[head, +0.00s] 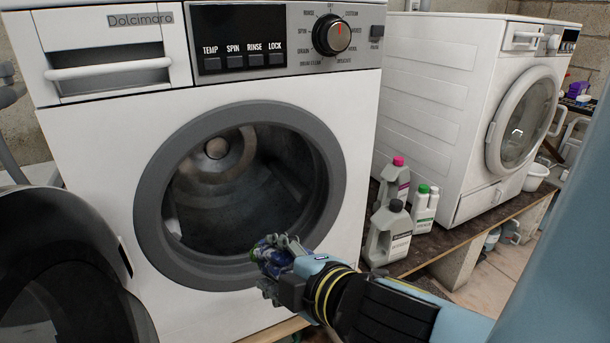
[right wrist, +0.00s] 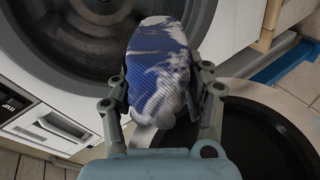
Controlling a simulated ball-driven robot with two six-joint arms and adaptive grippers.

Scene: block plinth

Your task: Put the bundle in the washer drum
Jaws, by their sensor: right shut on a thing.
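The washer (head: 90,130) stands in front of me with its round drum opening (head: 240,195) uncovered. The drum looks empty from here. My right gripper (head: 272,252) is at the lower right of the opening's grey rim, in front of it. It is shut on the bundle (head: 268,258), a blue and white cloth roll. The bundle also shows in the right wrist view (right wrist: 157,70), between the two fingers, with its far end toward the drum opening (right wrist: 100,40). In the head view the gripper hides most of the bundle. My left gripper is not seen.
The washer's round dark door (head: 60,270) hangs open at the lower left. Several detergent bottles (head: 388,230) stand right of the washer on a wooden plank. A second white machine (head: 440,100) with a shut door stands behind them.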

